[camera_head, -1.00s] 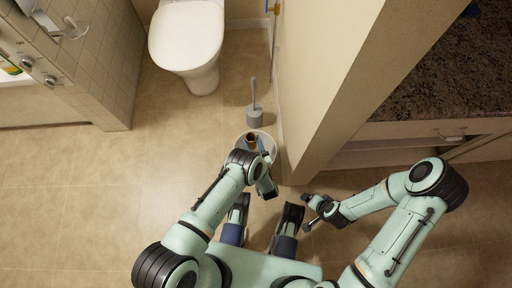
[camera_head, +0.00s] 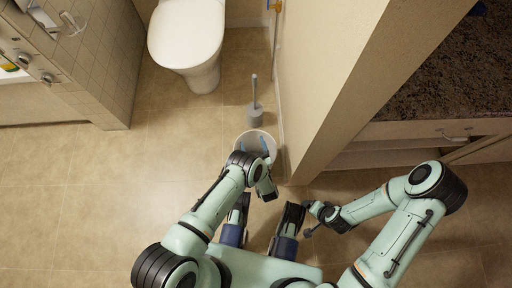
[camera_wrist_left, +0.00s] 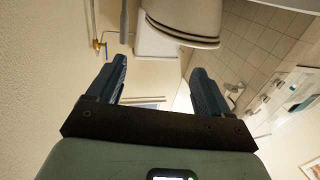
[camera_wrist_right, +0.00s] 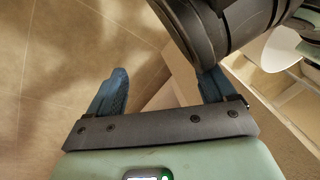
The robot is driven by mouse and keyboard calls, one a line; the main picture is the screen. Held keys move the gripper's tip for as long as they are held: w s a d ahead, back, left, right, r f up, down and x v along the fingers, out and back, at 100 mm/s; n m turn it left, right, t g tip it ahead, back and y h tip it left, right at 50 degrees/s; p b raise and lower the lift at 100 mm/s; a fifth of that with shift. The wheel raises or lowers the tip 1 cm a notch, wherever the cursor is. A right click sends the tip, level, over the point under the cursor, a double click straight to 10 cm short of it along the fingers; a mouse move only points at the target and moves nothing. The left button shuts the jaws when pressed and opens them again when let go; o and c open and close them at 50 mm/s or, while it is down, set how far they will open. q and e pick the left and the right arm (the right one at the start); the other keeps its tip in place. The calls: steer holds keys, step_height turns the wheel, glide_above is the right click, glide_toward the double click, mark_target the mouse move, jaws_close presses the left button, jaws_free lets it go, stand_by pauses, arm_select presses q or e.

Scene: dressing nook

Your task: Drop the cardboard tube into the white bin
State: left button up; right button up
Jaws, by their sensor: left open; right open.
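The white bin (camera_head: 256,137) stands on the floor by the wall's end, partly covered by my left wrist in the head view. My left gripper (camera_head: 254,147) is over the bin, its blue fingers spread apart with nothing between them. In the left wrist view the left gripper (camera_wrist_left: 158,75) also shows open and empty. The cardboard tube is not visible in any current view; the bin's bottom is largely hidden. My right gripper (camera_wrist_right: 165,85) is open and empty in the right wrist view, off to the right of the bin.
A grey toilet brush in its holder (camera_head: 254,116) stands just behind the bin. A toilet (camera_head: 187,40) is at the back. A partition wall (camera_head: 325,85) rises close to the bin's right. Open tiled floor (camera_head: 110,180) lies to the left.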

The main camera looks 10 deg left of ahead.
step_height(320, 180, up, 3)
steer(key=w+t+p, duration=0.1)
steer(key=w+p, duration=0.1)
steer(key=w, duration=0.1)
arm_select(q)
step_height(320, 180, up, 20)
steer(key=p, duration=0.5)
arm_select(e)
steer(key=s+a+r+n+g+y, duration=0.1)
steer(key=s+a+r+g, duration=0.2)
steer(key=s, duration=0.6)
step_height(320, 180, up, 4)
steer(key=shift+a+f+y, duration=0.25)
steer(key=shift+a+y, duration=0.05)
steer(key=shift+a, duration=0.65)
arm_select(q)
steer(key=shift+f, duration=0.1)
arm_select(e)
steer(key=shift+s, duration=0.1)
